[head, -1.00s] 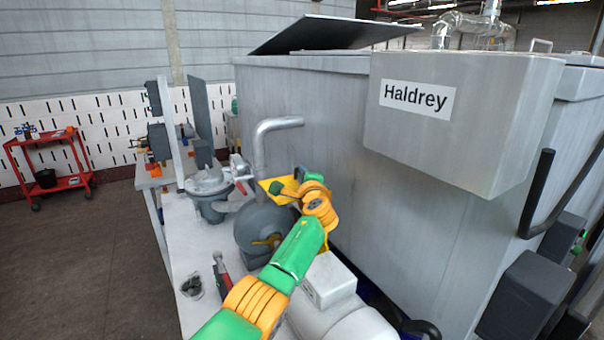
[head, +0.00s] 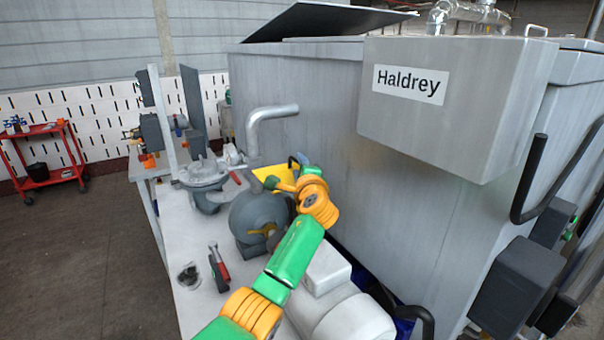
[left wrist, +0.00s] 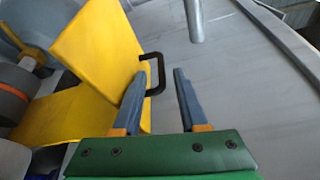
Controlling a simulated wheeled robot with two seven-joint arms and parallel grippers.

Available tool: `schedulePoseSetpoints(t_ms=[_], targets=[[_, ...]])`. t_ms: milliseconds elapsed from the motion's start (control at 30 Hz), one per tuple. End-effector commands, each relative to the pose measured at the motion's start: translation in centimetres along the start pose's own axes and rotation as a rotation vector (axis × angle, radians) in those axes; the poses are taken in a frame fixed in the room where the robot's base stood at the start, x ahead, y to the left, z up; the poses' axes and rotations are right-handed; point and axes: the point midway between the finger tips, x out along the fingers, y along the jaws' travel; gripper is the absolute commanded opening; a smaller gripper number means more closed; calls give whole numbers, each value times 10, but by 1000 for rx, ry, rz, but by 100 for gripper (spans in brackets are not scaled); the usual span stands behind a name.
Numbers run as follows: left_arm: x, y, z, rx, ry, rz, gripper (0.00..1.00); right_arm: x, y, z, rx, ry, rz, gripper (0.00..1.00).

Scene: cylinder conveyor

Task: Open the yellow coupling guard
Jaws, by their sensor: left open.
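The yellow coupling guard (head: 272,173) is behind the round grey pump housing (head: 262,212), close to the tank wall and partly hidden by my left arm. In the left wrist view, the guard (left wrist: 95,45) is two yellow panels meeting at an angle, one standing tilted up. Its black loop handle (left wrist: 160,72) sticks out from the tilted panel's edge; it also shows in the head view (head: 296,160). My left gripper (left wrist: 160,75) is open, with the handle near its fingertips, closer to the left finger. Contact cannot be told. My right gripper is not in view.
The large grey Haldrey tank (head: 300,105) walls off the right side. A bent grey pipe (head: 262,125) rises behind the guard. A red-handled tool (head: 219,262) and a small dark part (head: 189,276) lie on the pale bench (head: 190,235). A red cart (head: 45,160) stands far left.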

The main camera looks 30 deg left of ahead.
Motion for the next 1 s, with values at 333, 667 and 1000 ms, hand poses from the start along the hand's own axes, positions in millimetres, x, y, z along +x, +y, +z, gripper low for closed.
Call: schedulePoseSetpoints(t_ms=[333,667,1000], targets=[[-39,2,-1,-1,1,-1,42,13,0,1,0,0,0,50],[-45,0,0,0,1,1,42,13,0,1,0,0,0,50],[-45,0,0,0,1,0,42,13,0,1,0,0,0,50]])
